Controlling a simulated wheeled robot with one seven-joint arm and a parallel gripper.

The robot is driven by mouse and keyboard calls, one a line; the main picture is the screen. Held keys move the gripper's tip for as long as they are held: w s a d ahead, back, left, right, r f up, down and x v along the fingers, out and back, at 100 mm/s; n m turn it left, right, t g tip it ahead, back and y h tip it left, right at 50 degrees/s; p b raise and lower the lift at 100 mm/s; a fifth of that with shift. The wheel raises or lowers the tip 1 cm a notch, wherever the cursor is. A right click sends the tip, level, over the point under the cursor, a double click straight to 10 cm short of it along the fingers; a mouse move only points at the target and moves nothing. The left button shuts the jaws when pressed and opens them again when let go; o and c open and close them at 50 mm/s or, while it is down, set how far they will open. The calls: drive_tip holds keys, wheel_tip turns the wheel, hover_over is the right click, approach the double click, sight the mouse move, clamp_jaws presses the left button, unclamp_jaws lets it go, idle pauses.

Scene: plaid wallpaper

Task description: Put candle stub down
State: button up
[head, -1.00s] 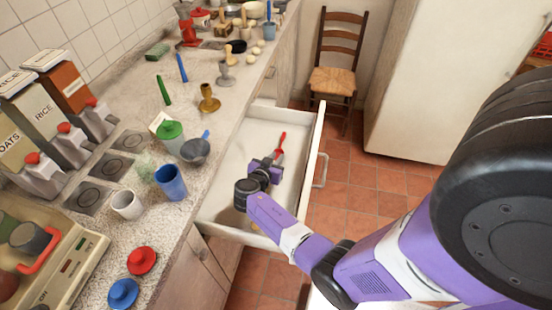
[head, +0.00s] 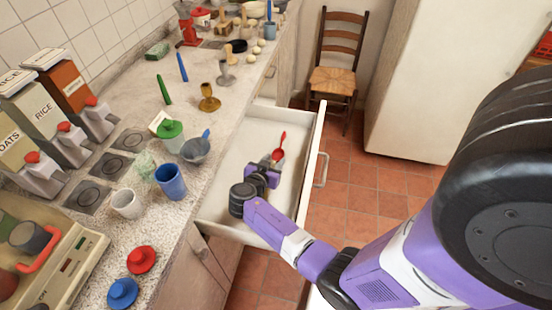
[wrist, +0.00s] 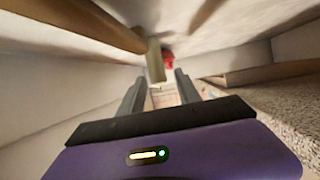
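My gripper (head: 266,170) is low inside the open drawer (head: 240,150), tilted over its floor. In the wrist view my gripper (wrist: 161,74) shows two dark fingers set apart, with a gap between them. A short pale block (wrist: 155,62), possibly the candle stub, shows by the left fingertip; I cannot tell whether it touches the finger. It does not appear clamped between both fingers. I cannot pick out the candle stub in the head view, where my gripper and wrist cover part of the drawer.
A red spoon (head: 279,148) lies in the drawer just beyond my gripper. The drawer walls are close around my wrist. The counter beside it holds a blue cup (head: 171,181), a grey pan (head: 196,149), a brass candlestick (head: 208,98) and a green candle (head: 163,89).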

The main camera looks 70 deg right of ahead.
drive_tip(key=b+v, duration=0.1)
drive_tip(key=v, duration=0.8)
drive_tip(key=shift+a, duration=0.1)
